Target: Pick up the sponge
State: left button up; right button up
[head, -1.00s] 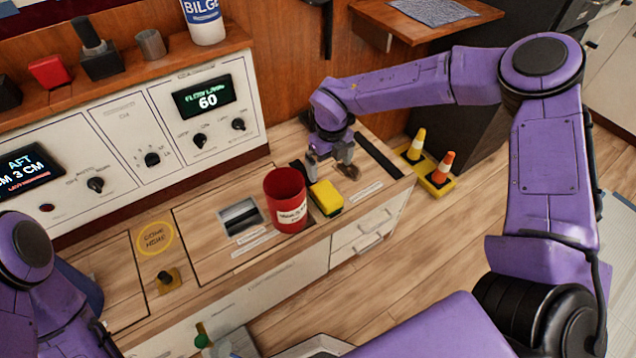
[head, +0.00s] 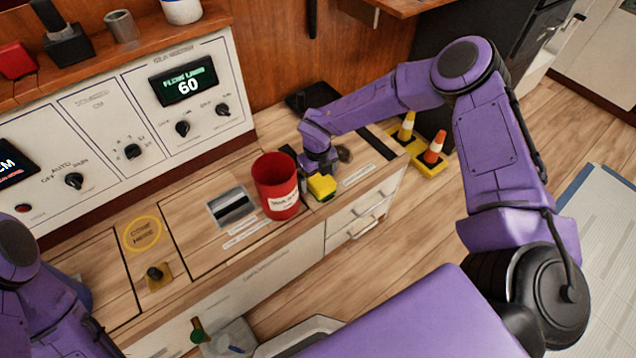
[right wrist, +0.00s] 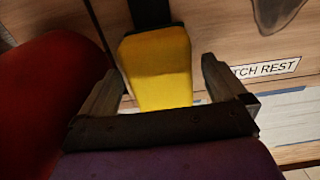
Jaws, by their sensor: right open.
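The yellow sponge (head: 321,187) lies on the counter just right of the red bucket (head: 275,185). My right gripper (head: 317,173) is low over the sponge, pointing down. In the right wrist view the sponge (right wrist: 158,65) sits between the two open fingers (right wrist: 158,88), with a gap visible on each side near the tips. The near end of the sponge is hidden behind the gripper's body. My left arm shows at the lower left of the head view, but its gripper is out of the picture.
The red bucket (right wrist: 45,95) stands close on the left of the right gripper. A label strip (right wrist: 265,69) lies to its right. A metal-lined recess (head: 232,206) is left of the bucket. Small cones (head: 434,148) stand on a yellow base beyond the counter's right end.

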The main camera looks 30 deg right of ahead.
aim_at(317, 176)
jog(key=shift+f, duration=0.55)
jog(key=c, duration=1)
jog(key=shift+c, duration=0.2)
jog(key=shift+r, duration=0.15)
notch_tip(317, 176, up, 10)
jog(key=shift+f+p, duration=0.1)
jog(key=shift+p, duration=0.75)
